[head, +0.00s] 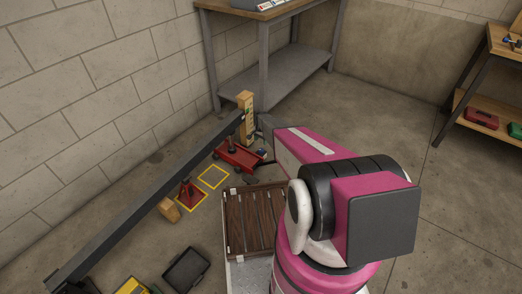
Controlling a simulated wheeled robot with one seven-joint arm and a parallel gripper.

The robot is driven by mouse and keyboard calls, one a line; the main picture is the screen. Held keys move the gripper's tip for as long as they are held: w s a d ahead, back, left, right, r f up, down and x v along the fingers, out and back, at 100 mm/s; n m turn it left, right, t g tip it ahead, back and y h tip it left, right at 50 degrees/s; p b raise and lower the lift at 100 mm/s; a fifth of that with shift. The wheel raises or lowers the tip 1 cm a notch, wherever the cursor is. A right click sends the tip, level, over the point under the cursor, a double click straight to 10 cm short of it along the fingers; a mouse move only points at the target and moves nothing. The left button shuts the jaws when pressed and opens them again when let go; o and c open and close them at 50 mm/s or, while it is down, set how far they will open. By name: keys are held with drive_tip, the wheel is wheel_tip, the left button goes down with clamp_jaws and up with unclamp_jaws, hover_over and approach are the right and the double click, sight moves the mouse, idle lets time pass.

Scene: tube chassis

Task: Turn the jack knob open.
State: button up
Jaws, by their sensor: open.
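The red floor jack (238,158) stands on the floor by the left wall in the head view, under the dark chassis tube. A dark post rises from its left part. My pink arm reaches over to the jack's right end. My gripper (262,153) shows only as a small dark shape at that end, largely hidden by my forearm. It is open. The jack knob cannot be made out. Whether my gripper touches it or stands around it cannot be told.
A long dark chassis tube (155,193) runs diagonally to a wooden block (245,102). A red jack stand (188,194) sits in a yellow floor square. A slatted wooden board (250,222) and black tray (186,270) lie nearer. A workbench (275,75) stands behind; floor at right is clear.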

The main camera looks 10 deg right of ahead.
sight(261, 149)
wheel_tip(261, 149, down, 9)
idle(0.3)
drive_tip(key=c, duration=0.9)
